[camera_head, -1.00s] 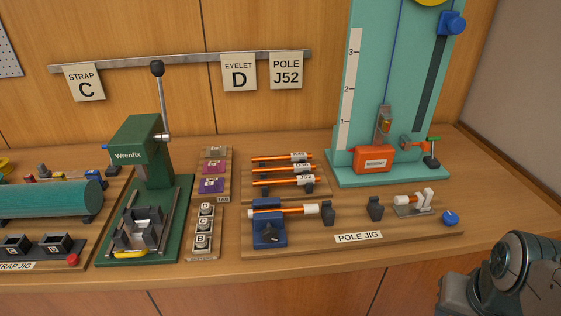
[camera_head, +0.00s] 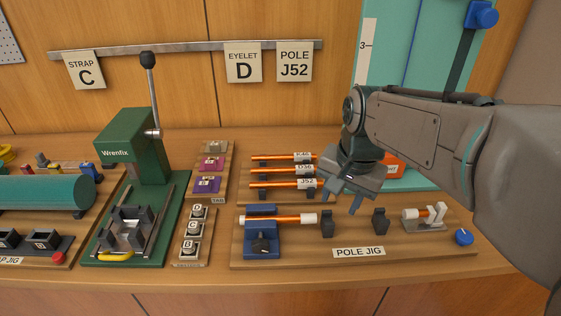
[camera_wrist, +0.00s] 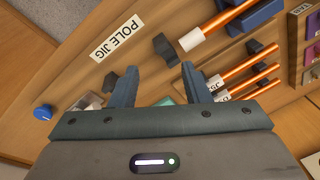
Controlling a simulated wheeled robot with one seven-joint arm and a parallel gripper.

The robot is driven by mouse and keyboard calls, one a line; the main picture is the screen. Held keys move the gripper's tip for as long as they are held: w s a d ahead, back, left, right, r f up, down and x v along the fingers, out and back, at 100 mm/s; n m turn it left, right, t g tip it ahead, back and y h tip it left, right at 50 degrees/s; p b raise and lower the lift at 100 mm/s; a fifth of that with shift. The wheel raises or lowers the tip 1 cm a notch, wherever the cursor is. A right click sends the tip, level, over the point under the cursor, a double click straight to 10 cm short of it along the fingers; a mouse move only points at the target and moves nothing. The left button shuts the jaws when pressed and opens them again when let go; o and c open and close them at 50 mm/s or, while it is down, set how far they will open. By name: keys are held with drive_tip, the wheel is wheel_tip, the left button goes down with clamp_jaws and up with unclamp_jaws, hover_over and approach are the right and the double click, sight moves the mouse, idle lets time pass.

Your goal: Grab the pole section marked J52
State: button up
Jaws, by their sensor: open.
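Several orange pole sections with white labels lie in a rack behind the pole jig. The nearest, marked J52 (camera_head: 285,184), lies in front of two others, the middle (camera_head: 275,170) and the farthest (camera_head: 275,158). My gripper (camera_head: 342,198) is open and empty, at the right end of the rack and above the jig. In the wrist view its fingers (camera_wrist: 158,85) point toward the jig, with the labelled pole ends (camera_wrist: 217,88) beside and partly behind the right finger. The farther labels are partly hard to read.
The pole jig (camera_head: 300,258) holds another orange pole with a white end (camera_head: 285,219) in its blue clamp (camera_head: 262,242). Black supports (camera_head: 327,223) stand near my gripper. A hanging card reads POLE J52 (camera_head: 294,62). The green Wrenfix press (camera_head: 135,150) stands left.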

drive_tip(key=w+a+r+m+g, duration=0.1)
drive_tip(key=w+a+r+m, duration=0.25)
drive_tip(key=w+m, duration=0.45)
drive_tip(key=m, duration=0.4)
hover_over(286, 182)
drive_tip(key=shift+g+h, duration=0.4)
drive_tip(key=f, duration=0.7)
drive_tip(key=shift+s+d+f, duration=0.15)
drive_tip(key=shift+s+f, duration=0.05)
drive_tip(key=shift+f, duration=0.2)
drive_tip(key=shift+w+f, duration=0.15)
drive_tip(key=shift+f, duration=1.3)
drive_tip(key=shift+w+f, duration=0.1)
drive_tip(key=shift+f, duration=1.35)
clamp_jaws()
